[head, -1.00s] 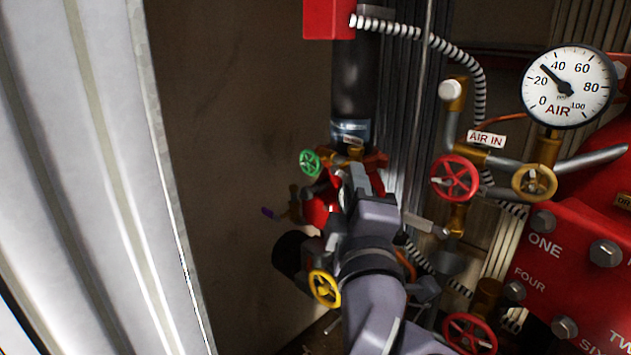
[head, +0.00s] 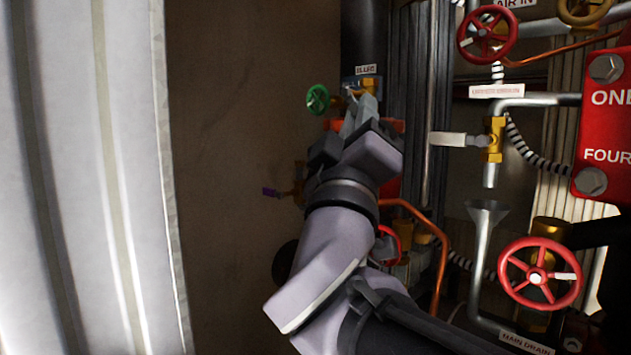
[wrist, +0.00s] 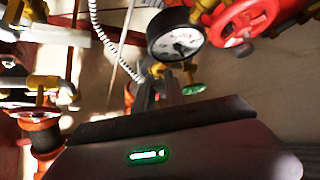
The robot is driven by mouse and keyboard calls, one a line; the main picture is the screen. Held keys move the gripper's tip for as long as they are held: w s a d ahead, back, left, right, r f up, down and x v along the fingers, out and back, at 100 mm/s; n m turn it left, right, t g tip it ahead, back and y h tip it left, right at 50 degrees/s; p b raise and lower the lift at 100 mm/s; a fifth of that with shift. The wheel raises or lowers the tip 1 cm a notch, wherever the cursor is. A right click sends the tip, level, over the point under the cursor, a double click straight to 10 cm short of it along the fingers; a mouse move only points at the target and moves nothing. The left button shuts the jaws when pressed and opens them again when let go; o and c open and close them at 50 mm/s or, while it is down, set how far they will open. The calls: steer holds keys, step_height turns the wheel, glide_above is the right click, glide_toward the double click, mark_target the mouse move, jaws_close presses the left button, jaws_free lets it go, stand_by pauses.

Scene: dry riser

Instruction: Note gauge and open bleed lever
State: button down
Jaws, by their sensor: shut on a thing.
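My gripper (head: 362,103) is shut at the bleed valve (head: 369,87), a small brass body under a white tag (head: 366,70) that seems to read BLEED. What the fingers hold appears to be its lever, mostly hidden by them. In the wrist view the fingers (wrist: 160,90) meet brass fittings (wrist: 160,69). A round gauge (wrist: 178,42) with a white dial and black rim sits just above; its reading is too blurred to tell.
A green handwheel (head: 318,99) is close left of the fingers. Red handwheels (head: 487,34) (head: 540,274), a white-handled brass valve (head: 493,140) and a copper pipe (head: 438,240) are to the right. A pale ribbed panel (head: 90,180) stands at the left.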

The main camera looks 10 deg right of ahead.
steer(key=m+h+b, duration=0.2)
steer(key=f+m+g+h+b, duration=0.1)
steer(key=m+h+b, duration=0.1)
steer(key=w+m+h+b, duration=0.1)
steer(key=m+b, duration=0.1)
steer(key=b, duration=0.1)
steer(key=shift+a+f+m+g+h, duration=0.2)
steer(key=shift+a+m+g+h, duration=0.1)
steer(key=shift+a+m+h, duration=0.1)
steer(key=m+g+h+b, duration=0.1)
steer(key=m, duration=0.1)
steer(key=m+g+h+b, duration=0.1)
steer(key=h, duration=0.1)
steer(key=m+g+h+b, duration=0.1)
steer(key=m, duration=0.1)
steer(key=shift+w+a+r+m, duration=0.2)
steer(key=shift+w+r+m, duration=0.05)
steer(key=shift+m, duration=0.05)
steer(key=shift+r+m+g+h+b, duration=0.2)
steer(key=shift+m+g+h+b, duration=0.65)
steer(key=shift+m+g, duration=0.35)
steer(key=shift+r+m+h, duration=0.15)
steer(key=shift+m+h, duration=0.1)
steer(key=shift+m, duration=0.15)
steer(key=c, duration=1.4)
jaws_free()
steer(key=shift+w, duration=0.15)
